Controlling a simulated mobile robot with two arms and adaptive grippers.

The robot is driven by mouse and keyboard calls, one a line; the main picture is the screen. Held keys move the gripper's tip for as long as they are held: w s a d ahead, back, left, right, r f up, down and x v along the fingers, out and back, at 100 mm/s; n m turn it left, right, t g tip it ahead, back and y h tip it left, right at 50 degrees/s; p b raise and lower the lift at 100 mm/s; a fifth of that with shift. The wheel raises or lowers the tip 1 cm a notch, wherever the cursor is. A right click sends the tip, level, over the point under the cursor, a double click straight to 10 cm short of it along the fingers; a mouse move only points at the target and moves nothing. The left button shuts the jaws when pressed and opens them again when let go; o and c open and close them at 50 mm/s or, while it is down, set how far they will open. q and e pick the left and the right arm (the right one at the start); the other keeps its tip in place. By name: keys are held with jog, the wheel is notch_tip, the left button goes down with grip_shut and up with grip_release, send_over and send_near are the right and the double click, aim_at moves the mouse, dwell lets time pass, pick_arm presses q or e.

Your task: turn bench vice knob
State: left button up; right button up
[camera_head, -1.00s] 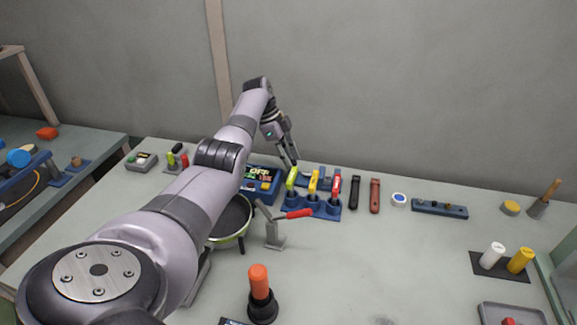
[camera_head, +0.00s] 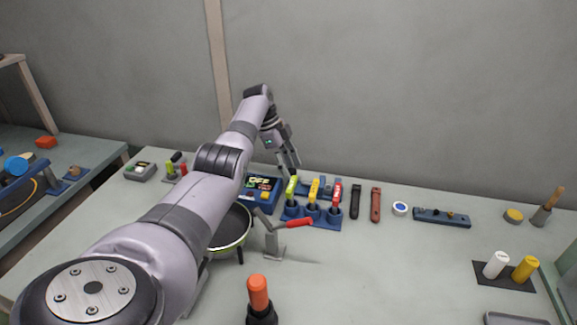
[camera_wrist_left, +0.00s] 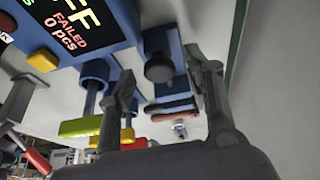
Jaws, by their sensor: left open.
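The bench vice is a blue block (camera_head: 329,183) at the back of the bench, partly hidden behind the coloured handles. In the left wrist view its black round knob (camera_wrist_left: 160,68) shows on the blue body (camera_wrist_left: 157,40). My left gripper (camera_head: 290,168) points down beside the vice, to its left in the head view. In the left wrist view the gripper (camera_wrist_left: 166,70) is open, with its two fingers apart on either side of the knob in the picture. Whether a finger touches the knob cannot be told. My right gripper is not in view.
A blue control box (camera_head: 262,187) with an "OFF" screen stands just left of the gripper. Yellow-green, yellow and red handles stand in a blue rack (camera_head: 312,216) in front of the vice. A pan (camera_head: 233,232) and a red-handled clamp (camera_head: 275,241) are nearer. The wall is close behind.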

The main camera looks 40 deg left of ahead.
pick_arm(q)
jog(key=v, duration=1.2)
jog(key=shift+d, duration=0.1)
